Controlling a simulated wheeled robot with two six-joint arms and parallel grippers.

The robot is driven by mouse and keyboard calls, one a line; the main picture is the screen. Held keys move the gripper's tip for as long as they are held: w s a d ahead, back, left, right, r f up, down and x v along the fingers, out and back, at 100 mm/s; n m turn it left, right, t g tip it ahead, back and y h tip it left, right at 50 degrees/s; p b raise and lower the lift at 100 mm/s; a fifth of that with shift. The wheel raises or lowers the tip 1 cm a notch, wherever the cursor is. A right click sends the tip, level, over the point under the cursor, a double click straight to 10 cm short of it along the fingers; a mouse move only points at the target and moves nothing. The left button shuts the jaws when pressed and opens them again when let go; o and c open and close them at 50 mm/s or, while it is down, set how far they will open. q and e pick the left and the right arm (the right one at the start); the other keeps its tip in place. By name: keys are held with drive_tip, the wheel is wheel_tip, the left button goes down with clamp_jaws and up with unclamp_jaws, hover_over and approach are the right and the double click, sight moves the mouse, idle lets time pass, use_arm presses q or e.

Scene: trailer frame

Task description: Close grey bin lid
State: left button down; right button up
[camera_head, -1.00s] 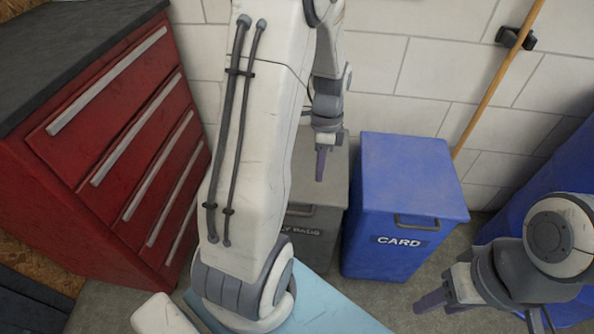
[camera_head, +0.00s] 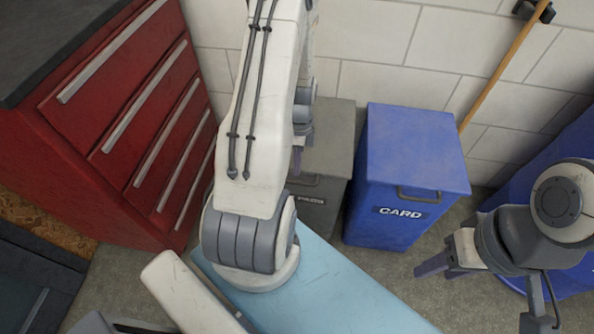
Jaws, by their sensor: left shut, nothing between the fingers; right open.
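The grey bin (camera_head: 332,150) stands against the wall, left of the blue bin marked CARD. Its lid looks shut, lying flat on top, though my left arm hides its left part. My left gripper (camera_head: 298,160) points down at the front of the grey bin's top, partly hidden behind my arm. It is shut and empty; I cannot tell whether it touches the lid. My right gripper (camera_head: 432,268) is open and empty, in front of the blue bin at the lower right.
The blue CARD bin (camera_head: 412,150) stands close on the right of the grey bin. A red drawer cabinet (camera_head: 120,120) is on the left. A wooden pole (camera_head: 500,70) leans against the tiled wall. Bare floor shows in front of the blue bin.

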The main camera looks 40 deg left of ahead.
sight(296, 181)
use_arm(q)
drive_tip(key=shift+x, duration=0.9)
drive_tip(key=shift+f, duration=0.1)
drive_tip(key=shift+b+x, duration=0.65)
drive_tip(key=shift+x, duration=0.45)
drive_tip(key=shift+s+f, duration=0.1)
drive_tip(key=shift+f, duration=0.25)
drive_tip(key=p+v, duration=0.6)
drive_tip(key=v, duration=0.9)
drive_tip(key=shift+r, duration=0.35)
